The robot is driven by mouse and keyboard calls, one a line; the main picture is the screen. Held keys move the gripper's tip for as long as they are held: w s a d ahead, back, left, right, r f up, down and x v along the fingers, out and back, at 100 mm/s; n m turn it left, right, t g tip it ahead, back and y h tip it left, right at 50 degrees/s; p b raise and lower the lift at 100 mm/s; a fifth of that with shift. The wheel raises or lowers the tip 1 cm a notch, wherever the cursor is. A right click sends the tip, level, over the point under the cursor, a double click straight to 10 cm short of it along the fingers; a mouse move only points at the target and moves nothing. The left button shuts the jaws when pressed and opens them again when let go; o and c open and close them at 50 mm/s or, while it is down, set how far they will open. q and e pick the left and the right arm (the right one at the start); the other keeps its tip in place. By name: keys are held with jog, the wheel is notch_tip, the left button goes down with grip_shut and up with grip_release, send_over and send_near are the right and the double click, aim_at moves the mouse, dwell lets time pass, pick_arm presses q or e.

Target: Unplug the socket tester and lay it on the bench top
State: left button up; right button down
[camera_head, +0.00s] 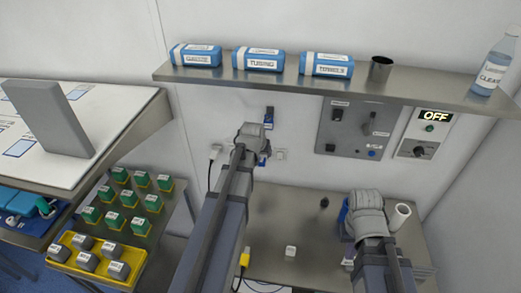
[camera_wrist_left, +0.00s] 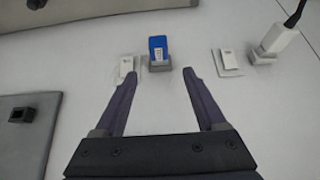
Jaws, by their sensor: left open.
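The socket tester looks to be the blue block with a white label (camera_wrist_left: 158,47), seated in a grey base on the white wall between two white socket plates. A bit of blue (camera_head: 263,160) shows beside my left gripper (camera_head: 251,135) in the head view. In the wrist view my left gripper (camera_wrist_left: 160,75) is open and empty, its fingertips just short of the blue block and to either side of it. My right gripper (camera_head: 368,202) is low over the bench top (camera_head: 270,215) at the right; its fingertips are hidden.
A white plug with a black cable (camera_head: 215,152) sits in the wall left of my left gripper. A dark-and-blue item (camera_head: 270,114) is on the wall above. A white cube (camera_head: 291,251), a black knob (camera_head: 324,202) and a white cylinder (camera_head: 399,214) stand on the bench. Mid-bench has free room.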

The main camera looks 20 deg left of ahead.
aim_at(262, 157)
pick_arm(q)
jog(key=b+x, duration=0.6)
jog(key=x, duration=0.1)
jog(key=shift+w+f, duration=0.15)
jog(key=shift+f, duration=0.25)
jog(key=shift+r, duration=0.1)
grip_shut()
dwell(0.7)
